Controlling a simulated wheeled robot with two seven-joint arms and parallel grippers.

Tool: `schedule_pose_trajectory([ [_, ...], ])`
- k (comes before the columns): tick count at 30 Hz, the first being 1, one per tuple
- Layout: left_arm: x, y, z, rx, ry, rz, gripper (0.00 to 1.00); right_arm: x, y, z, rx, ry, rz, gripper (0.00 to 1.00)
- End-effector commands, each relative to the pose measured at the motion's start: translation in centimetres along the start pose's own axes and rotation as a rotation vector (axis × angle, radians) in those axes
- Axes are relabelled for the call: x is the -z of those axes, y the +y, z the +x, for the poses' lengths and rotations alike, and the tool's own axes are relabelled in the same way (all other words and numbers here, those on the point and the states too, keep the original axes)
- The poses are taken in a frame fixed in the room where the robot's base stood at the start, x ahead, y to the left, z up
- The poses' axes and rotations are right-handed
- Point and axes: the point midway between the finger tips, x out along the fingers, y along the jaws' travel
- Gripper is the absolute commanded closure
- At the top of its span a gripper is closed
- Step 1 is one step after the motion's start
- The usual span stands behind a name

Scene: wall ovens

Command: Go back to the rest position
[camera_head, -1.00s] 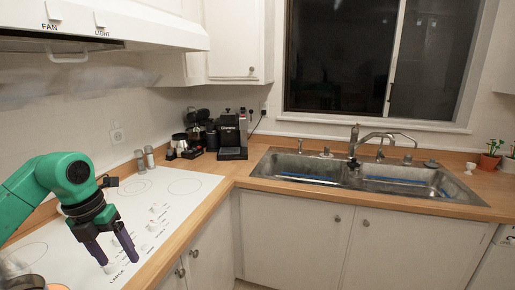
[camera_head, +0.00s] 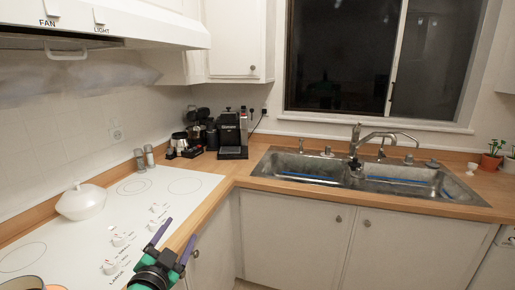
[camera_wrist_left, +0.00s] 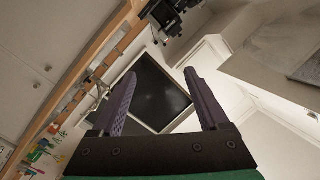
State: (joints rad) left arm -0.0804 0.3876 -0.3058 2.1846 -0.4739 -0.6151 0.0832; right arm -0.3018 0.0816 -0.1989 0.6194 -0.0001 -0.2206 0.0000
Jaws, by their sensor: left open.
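My left gripper (camera_head: 171,240) is at the bottom of the head view, in front of the counter's front edge beside the cooktop. Its two dark purple fingers point up and stand apart, with nothing between them. In the left wrist view the same gripper (camera_wrist_left: 165,95) is open and empty, and the dark window shows beyond its fingers. My right gripper is not in view.
A white cooktop (camera_head: 152,202) carries a white lidded pot (camera_head: 83,202) at its left. A coffee machine (camera_head: 232,136) stands in the corner. A steel sink (camera_head: 300,166) is at the right. White cabinets (camera_head: 290,235) are below the counter.

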Motion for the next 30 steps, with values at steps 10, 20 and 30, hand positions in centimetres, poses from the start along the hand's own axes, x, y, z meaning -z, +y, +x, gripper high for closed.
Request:
schedule_pose_trajectory([
  [10, -17.1, 8.9, -12.3, -0.275, -0.78, -0.377, 0.22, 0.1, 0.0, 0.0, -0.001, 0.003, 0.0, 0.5],
  [20, -22.1, 14.9, -21.9, -0.489, -1.147, -0.498, 0.22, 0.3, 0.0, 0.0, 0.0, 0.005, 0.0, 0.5],
  [30, -32.8, 23.8, -21.2, -0.518, -1.198, -0.481, 0.22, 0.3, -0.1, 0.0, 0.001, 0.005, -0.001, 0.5],
])
